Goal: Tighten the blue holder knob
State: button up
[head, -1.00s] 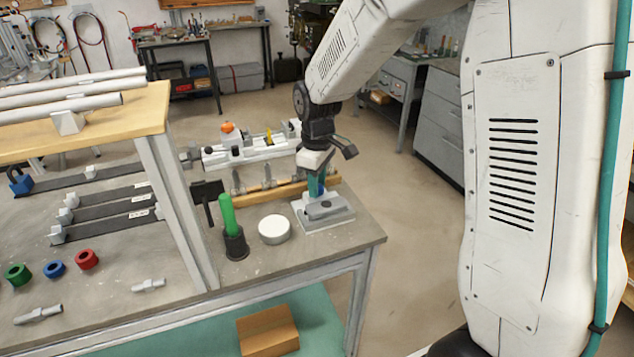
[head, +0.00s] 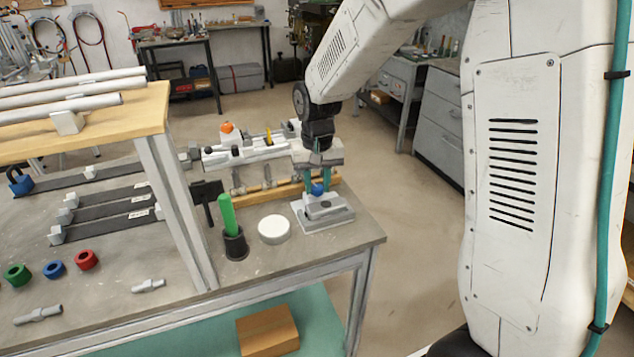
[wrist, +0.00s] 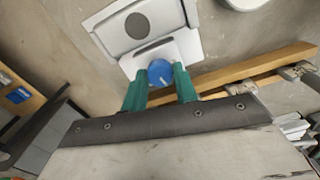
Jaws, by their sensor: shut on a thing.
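The blue holder knob (head: 317,190) sits on the light grey holder (head: 338,219) at the right end of the bench. It also shows in the wrist view (wrist: 160,73) as a round blue cap with a pale mark. My gripper (head: 319,178) points down at the knob, and its teal fingers stand on either side of it. In the wrist view, my gripper (wrist: 160,84) is shut on the knob, with one fingertip at each side. The grey holder (wrist: 112,30) has a dark round spot on its plate. The knob's underside is hidden.
A white round lid (head: 274,229) and a green-handled tool in a black cup (head: 235,243) stand left of the holder. A wooden rail (head: 262,192) with metal clamps lies behind it. A raised wooden shelf (head: 120,112) stands at the left. The bench's right edge is close.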

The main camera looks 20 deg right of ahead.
aim_at(317, 187)
jog(key=m, duration=0.6)
jog(key=shift+m, duration=0.3)
dwell(0.5)
jog(key=o, duration=0.7)
jog(key=shift+r, duration=0.1)
notch_tip(317, 187, up, 8)
jog(key=shift+f, duration=0.15)
